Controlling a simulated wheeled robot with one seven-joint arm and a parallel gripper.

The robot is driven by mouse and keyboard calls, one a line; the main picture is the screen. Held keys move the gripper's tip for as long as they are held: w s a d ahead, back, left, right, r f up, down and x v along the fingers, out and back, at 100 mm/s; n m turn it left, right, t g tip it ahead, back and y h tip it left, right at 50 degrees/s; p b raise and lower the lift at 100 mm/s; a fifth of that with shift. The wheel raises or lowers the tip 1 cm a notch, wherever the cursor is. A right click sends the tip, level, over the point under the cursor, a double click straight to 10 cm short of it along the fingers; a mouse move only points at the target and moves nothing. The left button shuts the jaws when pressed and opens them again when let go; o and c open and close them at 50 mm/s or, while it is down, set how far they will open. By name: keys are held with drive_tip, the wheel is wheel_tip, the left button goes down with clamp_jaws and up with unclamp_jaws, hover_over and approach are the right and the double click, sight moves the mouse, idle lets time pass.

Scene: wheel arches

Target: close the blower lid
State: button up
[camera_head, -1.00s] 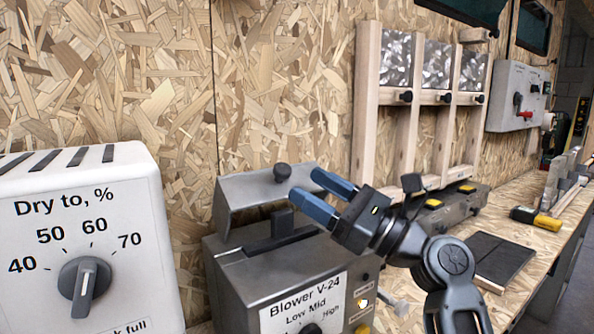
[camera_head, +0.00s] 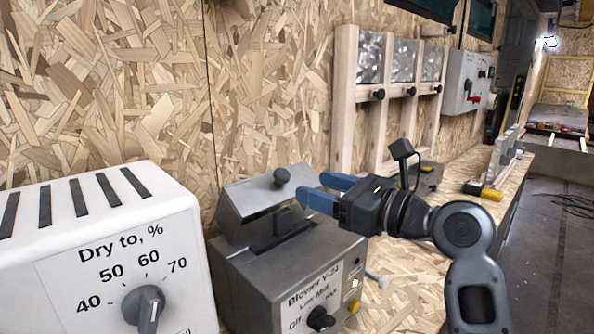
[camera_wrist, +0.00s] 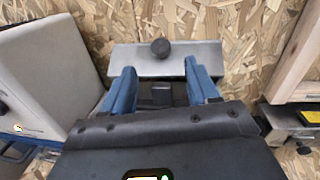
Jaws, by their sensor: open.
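The blower (camera_head: 300,262) is a grey metal box with a front label and dials, standing on the bench. Its lid (camera_head: 248,204) is raised and tilted over the box, with a gap below it and a dark round knob (camera_head: 281,176) on its outer face. My gripper (camera_head: 311,184) is open and empty, with blue fingers just right of the lid. In the wrist view the lid (camera_wrist: 190,62) lies ahead of the fingertips (camera_wrist: 158,68), and the knob (camera_wrist: 160,47) appears between and beyond them. Whether a finger touches the lid cannot be told.
A white dryer box (camera_head: 60,260) with a dial stands close on the left. Behind is a chipboard wall (camera_head: 110,80). A wooden frame (camera_head: 345,100) with metal panels and a grey control box (camera_head: 466,82) are to the right. A yellow-black tool (camera_head: 485,191) lies on the bench.

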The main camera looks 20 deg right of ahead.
sight(288, 178)
drive_tip(key=x, duration=0.7)
drive_tip(key=shift+w+a, duration=0.1)
drive_tip(key=shift+w, duration=0.2)
clamp_jaws()
idle(0.4)
